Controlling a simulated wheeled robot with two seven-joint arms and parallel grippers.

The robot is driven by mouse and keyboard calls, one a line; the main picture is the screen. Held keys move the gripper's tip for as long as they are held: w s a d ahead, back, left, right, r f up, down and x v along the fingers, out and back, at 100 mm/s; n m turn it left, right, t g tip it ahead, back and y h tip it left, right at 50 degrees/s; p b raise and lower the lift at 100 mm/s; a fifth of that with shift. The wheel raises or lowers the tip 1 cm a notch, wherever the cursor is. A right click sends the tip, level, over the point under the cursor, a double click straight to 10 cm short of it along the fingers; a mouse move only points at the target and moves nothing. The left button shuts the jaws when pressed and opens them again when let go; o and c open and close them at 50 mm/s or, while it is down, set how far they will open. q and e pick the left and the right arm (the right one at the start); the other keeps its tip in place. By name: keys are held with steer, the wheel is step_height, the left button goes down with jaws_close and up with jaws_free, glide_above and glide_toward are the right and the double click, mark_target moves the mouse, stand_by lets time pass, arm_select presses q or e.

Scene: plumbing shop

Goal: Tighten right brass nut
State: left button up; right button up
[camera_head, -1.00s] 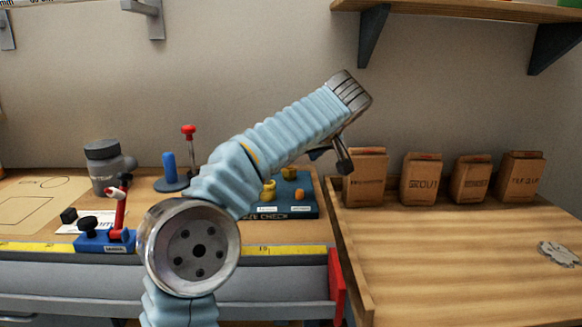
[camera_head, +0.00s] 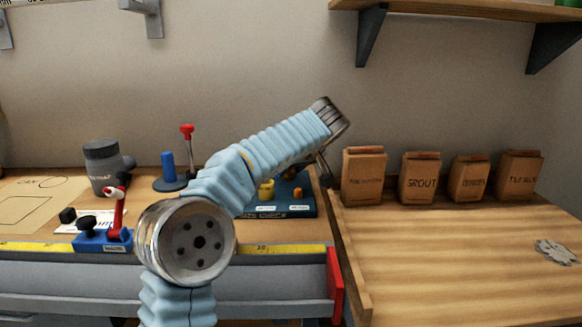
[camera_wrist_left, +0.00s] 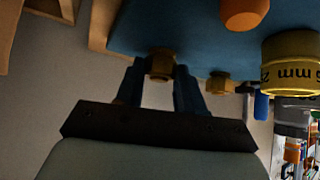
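A blue board (camera_head: 312,207) lies on the bench behind my left arm, and in the left wrist view (camera_wrist_left: 210,40) it shows from close up. One small brass nut (camera_wrist_left: 161,65) is between the two fingertips of my left gripper (camera_wrist_left: 161,80), which are apart on either side of it. I cannot tell whether they touch it. A second brass nut (camera_wrist_left: 220,84) is to the right in that view, outside the fingers. In the head view my left gripper (camera_head: 321,170) points down at the board's right end, and my arm hides both nuts. My right gripper is not in view.
A yellow marked cylinder (camera_wrist_left: 290,62) and an orange knob (camera_wrist_left: 244,12) stand on the board near the fingers. A wooden tabletop (camera_head: 450,255) with several brown bags is to the right. A red-handled clamp (camera_head: 118,215) is at left.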

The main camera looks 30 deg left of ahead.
arm_select(q)
steer(key=c, duration=0.3)
steer(key=shift+s+a+f+m+t+h+b, duration=0.1)
steer(key=shift+s+a+m+t+h+b, duration=0.1)
steer(key=shift+m+t+h+b, duration=0.55)
steer(key=m+t+h, duration=0.1)
steer(key=m, duration=0.2)
steer(key=shift+s+a+b, duration=0.1)
steer(key=shift+a+b, duration=0.05)
steer(key=shift+b, duration=0.15)
steer(key=shift+a+r+m+t+h, duration=0.15)
steer(key=shift+r+m+t+h, duration=0.1)
steer(key=shift+m+h, duration=0.55)
steer(key=m+h, duration=0.1)
steer(key=m+p, duration=0.1)
steer(key=m, duration=0.1)
steer(key=shift+s+a+t+h, duration=0.1)
steer(key=shift+a+t+h, duration=0.1)
steer(key=shift+t+h, duration=0.15)
steer(key=shift+a+f+m+h+p, duration=0.15)
steer(key=shift+m+h+p, duration=0.4)
steer(key=shift+m+h, duration=0.8)
